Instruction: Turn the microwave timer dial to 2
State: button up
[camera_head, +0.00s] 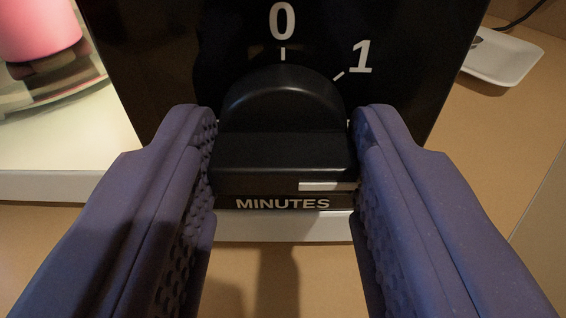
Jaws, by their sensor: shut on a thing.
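The black timer dial (283,150) sits on the black microwave panel (170,50), above the word MINUTES. Its raised grip bar lies level across the picture. A white pointer line on the bar's right half points right. A 0 shows above the dial and a 1 at its upper right, each with a tick; no 2 is visible, and the panel beside the dial is partly hidden by my fingers. My gripper (283,160) is shut on the dial, one purple finger at each end of the bar.
A pink object (38,30) stands at the upper left over a pale surface. A white tray (502,58) lies at the upper right on the tan counter (500,130), with a dark cable behind it.

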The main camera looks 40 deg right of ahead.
jog(key=shift+f, duration=0.1)
jog(key=o, duration=1.1)
jog(key=shift+c, duration=0.2)
jog(key=p+v, duration=0.2)
jog(key=v, duration=0.6)
